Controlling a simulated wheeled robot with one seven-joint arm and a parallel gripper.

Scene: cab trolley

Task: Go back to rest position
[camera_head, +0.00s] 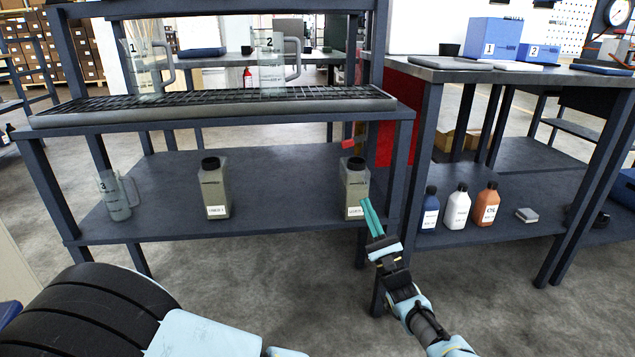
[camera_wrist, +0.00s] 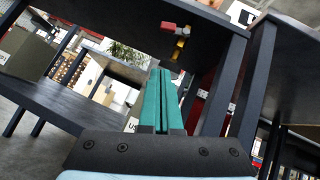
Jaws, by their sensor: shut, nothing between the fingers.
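My gripper (camera_head: 372,218) is shut and empty, its two teal fingers held together. In the head view it is in front of the right front leg of the trolley (camera_head: 240,118), just below and right of a dark-capped container (camera_head: 355,188) on the lower shelf. I cannot tell whether the fingers touch anything. In the wrist view the shut fingers (camera_wrist: 162,100) point up between the dark shelf and the posts.
Another capped container (camera_head: 214,187) and jug 3 (camera_head: 119,197) stand on the lower shelf. Jug 1 (camera_head: 147,72) and jug 2 (camera_head: 272,75) stand on the upper grid. At right, a bench (camera_head: 447,73) has several bottles on its lower shelf. The floor in front is clear.

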